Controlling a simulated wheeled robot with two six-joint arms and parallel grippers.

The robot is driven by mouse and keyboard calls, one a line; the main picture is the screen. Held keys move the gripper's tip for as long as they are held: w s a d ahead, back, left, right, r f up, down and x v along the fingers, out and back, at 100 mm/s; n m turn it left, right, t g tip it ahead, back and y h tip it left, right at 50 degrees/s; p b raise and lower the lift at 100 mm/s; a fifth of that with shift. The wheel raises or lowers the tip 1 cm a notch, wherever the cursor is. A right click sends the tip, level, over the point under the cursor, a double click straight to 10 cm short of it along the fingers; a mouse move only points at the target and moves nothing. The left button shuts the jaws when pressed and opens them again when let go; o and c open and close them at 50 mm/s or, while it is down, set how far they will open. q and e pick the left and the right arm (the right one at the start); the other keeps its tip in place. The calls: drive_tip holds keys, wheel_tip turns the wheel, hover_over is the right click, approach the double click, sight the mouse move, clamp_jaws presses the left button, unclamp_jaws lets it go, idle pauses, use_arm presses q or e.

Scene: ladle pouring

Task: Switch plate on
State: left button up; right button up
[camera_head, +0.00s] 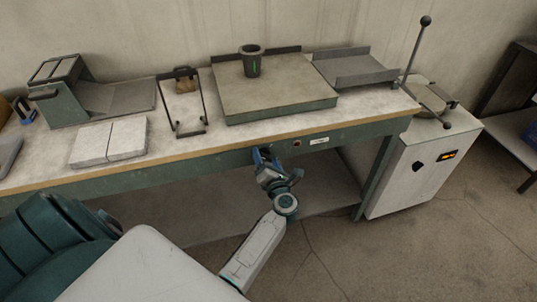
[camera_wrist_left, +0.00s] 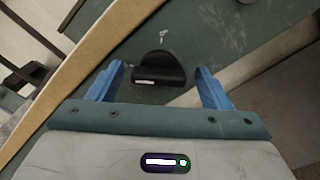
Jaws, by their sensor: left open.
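The plate (camera_head: 290,101) is a thick grey slab with a green edge, lying on the workbench, with a dark cup (camera_head: 250,62) standing on it. A black knob-like part (camera_wrist_left: 158,72) with a small pale label sits on the bench's green front panel in the left wrist view; it looks like a switch, but its setting is unclear. My left gripper (camera_head: 264,155) is at the panel below the plate. Its blue fingers (camera_wrist_left: 160,80) are open, one on each side of the black part, with gaps visible. My right gripper is not in view.
The workbench (camera_head: 223,150) has a wooden front edge above the green panel (camera_head: 225,163). A small round fitting (camera_head: 297,143) and a white label (camera_head: 319,141) are right of my left gripper. A white cabinet (camera_head: 415,175) stands at the right. Floor in front is clear.

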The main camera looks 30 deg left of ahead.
use_arm(q)
drive_tip(key=c, duration=1)
drive_tip(key=shift+r, duration=0.1)
